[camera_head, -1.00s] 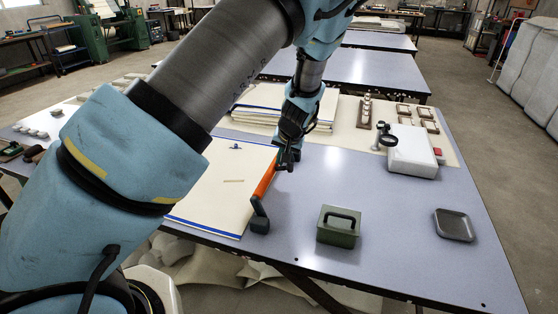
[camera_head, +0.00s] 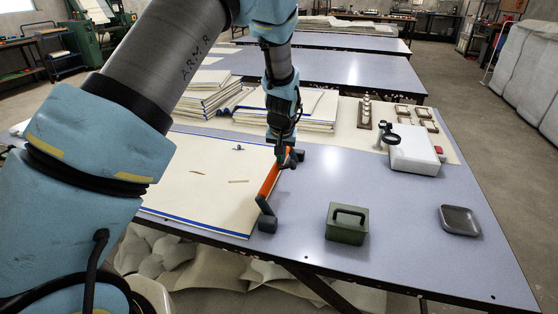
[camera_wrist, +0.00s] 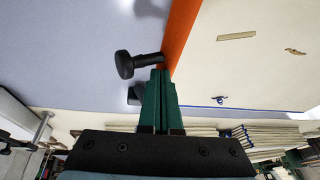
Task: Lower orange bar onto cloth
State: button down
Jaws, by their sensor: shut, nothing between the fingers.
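The orange bar (camera_head: 267,183) runs along the right edge of a cream cloth with blue borders (camera_head: 205,205). It has dark end pieces, and its near end sits by the table's front edge. In the wrist view the bar (camera_wrist: 181,32) borders the cloth (camera_wrist: 255,70), and a black knob (camera_wrist: 125,64) sticks out from its side. My gripper (camera_head: 284,163) points down at the bar's far end. Its green fingers (camera_wrist: 160,76) are shut and empty, their tips beside the knob and bar. I cannot tell whether they touch, or whether the bar presses on the cloth.
A green box with a handle (camera_head: 347,225), a dark tray (camera_head: 460,221) and a white device (camera_head: 414,150) stand on the table to the right. Stacked sheets (camera_head: 300,112) lie behind my gripper. Bare blue-grey tabletop (camera_head: 395,205) lies between the box and the tray.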

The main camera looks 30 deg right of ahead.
jog(key=w+a+g+h+b, duration=0.1)
jog(key=w+a+f+g+h+b, duration=0.1)
jog(key=shift+a+f+n+h+b, duration=0.1)
jog(key=shift+f+n+h+b, duration=0.05)
jog(key=shift+n+h+b, duration=0.2)
jog(key=a+f+g+h+b, duration=0.1)
jog(key=w+g+h+b, duration=0.1)
jog(key=b, duration=0.1)
jog(key=shift+w+a+f+n+g+h, duration=0.25)
jog(key=shift+w+a+f+n+g, duration=0.05)
jog(key=shift+a+f+n, duration=0.1)
jog(key=shift+w+a+f+b, duration=0.3)
jog(key=shift+f+b, duration=0.2)
jog(key=shift+f, duration=0.15)
jog(key=shift+w+a+f+b, duration=0.3)
jog(key=shift+f+b, duration=0.15)
jog(key=shift+f, duration=0.25)
